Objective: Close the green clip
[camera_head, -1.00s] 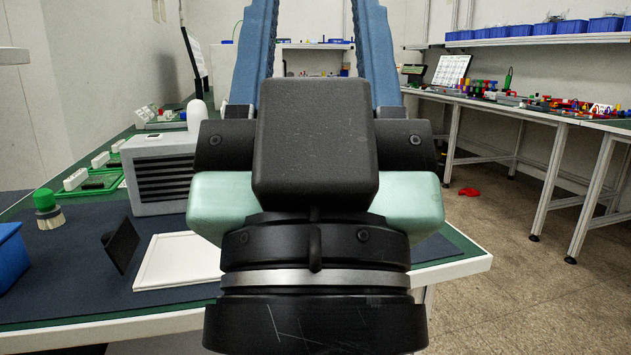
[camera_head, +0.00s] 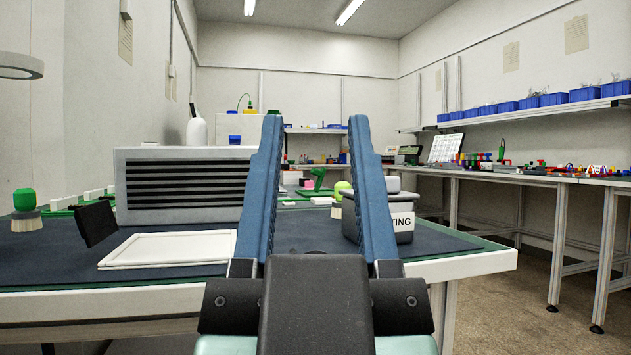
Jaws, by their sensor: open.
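My gripper (camera_head: 315,122) is open and empty, its two blue fingers pointing forward and up over the front of the table. Between the fingers, farther back on the table, a small green object (camera_head: 317,179) stands. It may be the green clip, but it is too small to tell for sure or to see whether it is open or closed. My gripper is well short of it and touches nothing.
A grey vented box (camera_head: 180,190) stands left of the fingers, behind a white tray (camera_head: 170,249) and a tilted black plate (camera_head: 95,222). A dark labelled bin (camera_head: 403,222) is beside the right finger. A green-topped brush (camera_head: 25,208) stands at far left.

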